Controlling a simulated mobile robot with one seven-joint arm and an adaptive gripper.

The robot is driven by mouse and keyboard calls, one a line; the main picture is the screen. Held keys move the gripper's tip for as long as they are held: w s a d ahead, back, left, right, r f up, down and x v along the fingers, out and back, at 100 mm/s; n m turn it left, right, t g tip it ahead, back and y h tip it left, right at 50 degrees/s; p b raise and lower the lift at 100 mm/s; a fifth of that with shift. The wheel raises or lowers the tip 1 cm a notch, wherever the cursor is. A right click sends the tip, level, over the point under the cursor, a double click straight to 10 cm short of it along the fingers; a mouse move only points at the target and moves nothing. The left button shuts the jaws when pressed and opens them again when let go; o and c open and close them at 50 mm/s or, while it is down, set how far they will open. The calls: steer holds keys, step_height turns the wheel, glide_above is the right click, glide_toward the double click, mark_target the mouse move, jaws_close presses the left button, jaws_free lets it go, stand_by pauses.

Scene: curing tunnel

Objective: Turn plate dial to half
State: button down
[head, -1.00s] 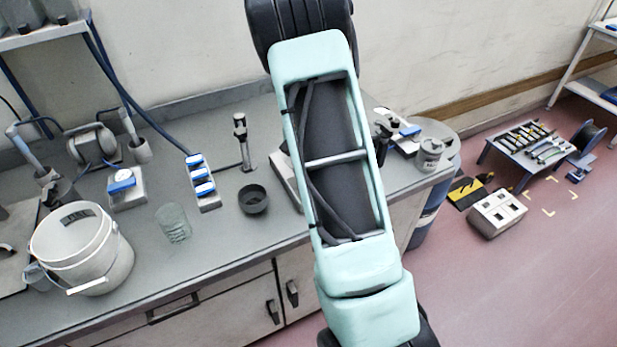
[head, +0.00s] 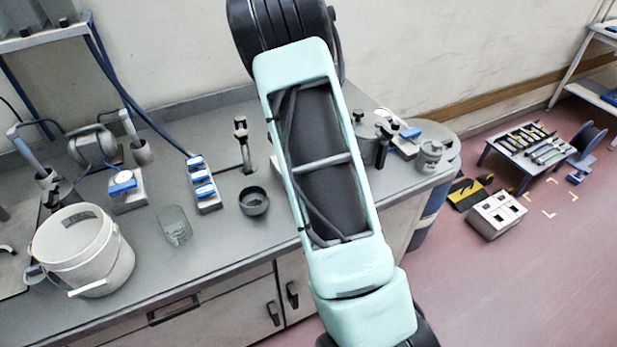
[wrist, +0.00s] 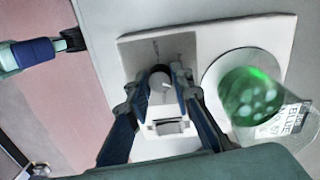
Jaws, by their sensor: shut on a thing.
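My gripper (wrist: 157,88) is shut on the dial, one blue-and-grey finger on each side. The dial's scale is too small to read. To the right, a round white plate (wrist: 212,72) carries a beaker of green liquid (wrist: 250,96) with a printed label. In the head view, my arm hides the dial and my gripper.
In the head view, a black bowl (head: 253,201), a blue-topped switch strip (head: 202,184), a glass beaker (head: 173,226) and a white bucket (head: 85,250) stand on the grey bench (head: 225,240). A clamp stand (head: 243,145) is left of my arm.

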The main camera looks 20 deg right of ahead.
stand_by(0.3)
steer(key=c, duration=1.7)
jaws_free()
steer(key=r, duration=1.2)
steer(key=shift+w, duration=0.3)
